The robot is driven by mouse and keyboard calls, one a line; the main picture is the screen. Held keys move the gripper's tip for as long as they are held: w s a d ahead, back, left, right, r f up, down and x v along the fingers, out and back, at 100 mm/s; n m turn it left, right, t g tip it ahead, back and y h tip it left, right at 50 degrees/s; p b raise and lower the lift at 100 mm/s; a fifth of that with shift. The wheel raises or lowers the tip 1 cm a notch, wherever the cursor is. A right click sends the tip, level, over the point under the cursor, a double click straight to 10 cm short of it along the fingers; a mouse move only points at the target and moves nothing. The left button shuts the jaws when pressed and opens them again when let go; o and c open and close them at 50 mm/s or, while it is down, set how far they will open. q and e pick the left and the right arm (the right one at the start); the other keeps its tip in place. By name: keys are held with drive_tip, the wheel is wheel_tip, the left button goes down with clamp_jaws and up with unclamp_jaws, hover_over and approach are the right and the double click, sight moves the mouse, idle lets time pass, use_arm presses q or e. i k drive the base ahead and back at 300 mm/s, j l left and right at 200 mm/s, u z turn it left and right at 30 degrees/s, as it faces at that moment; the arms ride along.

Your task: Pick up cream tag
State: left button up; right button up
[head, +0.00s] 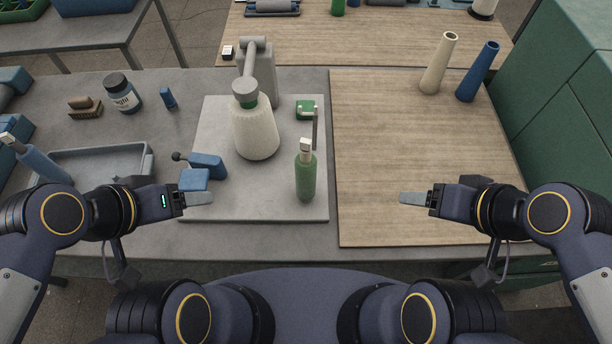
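A small pale, whitish tag (306,147) sits at the top of a green bottle-like cone (306,178), which stands upright at the right front of the light grey board. A similar pale tag (8,138) is on a blue cone (42,162) at the far left. I cannot tell which is the cream tag. My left gripper (200,198) is over the board's front left corner, beside a blue block and left of the green cone. My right gripper (412,198) is over the wooden mat and holds nothing visible. In both, the finger gap is hidden.
A cream yarn cone (256,132) and grey winder post (258,70) stand on the board (270,208). A blue lever part (208,165) is near my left gripper. Cream (439,65) and blue (478,72) empty cones stand on the otherwise clear wooden mat (400,150). A grey tray (95,160) lies left.

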sight(305, 144)
drive_tip(key=k+u, duration=0.15)
drive_tip(key=k, duration=0.5)
drive_tip(key=l+u, duration=0.15)
drive_tip(key=u, duration=0.25)
drive_tip(key=l+u, duration=0.15)
drive_tip(key=u, duration=0.2)
drive_tip(key=l+u, duration=0.15)
drive_tip(key=u, duration=0.25)
drive_tip(key=l+u, duration=0.1)
drive_tip(key=u, duration=0.25)
drive_tip(key=k+l, duration=0.15)
